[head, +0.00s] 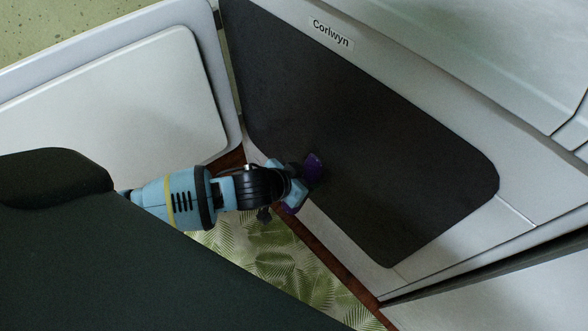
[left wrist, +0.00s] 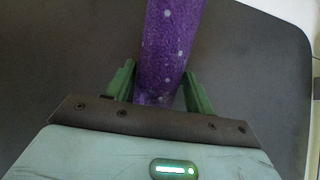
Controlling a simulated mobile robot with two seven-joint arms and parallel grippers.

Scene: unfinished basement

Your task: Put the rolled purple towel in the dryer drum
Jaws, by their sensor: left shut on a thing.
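The rolled purple towel (left wrist: 163,48) is purple with pale dots and lies between the green fingers of my left gripper (left wrist: 160,85) in the left wrist view. The gripper is shut on it. In the head view, bits of the towel (head: 313,167) show past my left gripper (head: 298,180), in front of the dark opening of the dryer drum (head: 400,160). I cannot tell how far the towel reaches inside. The dryer (head: 520,205) is white with the label "Corlwyn". My right gripper is not in view.
The open white dryer door (head: 120,100) stands at the left of the opening. A strip of leaf-patterned floor (head: 270,262) shows below my left arm. A brown edge (head: 330,262) runs along the dryer's base.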

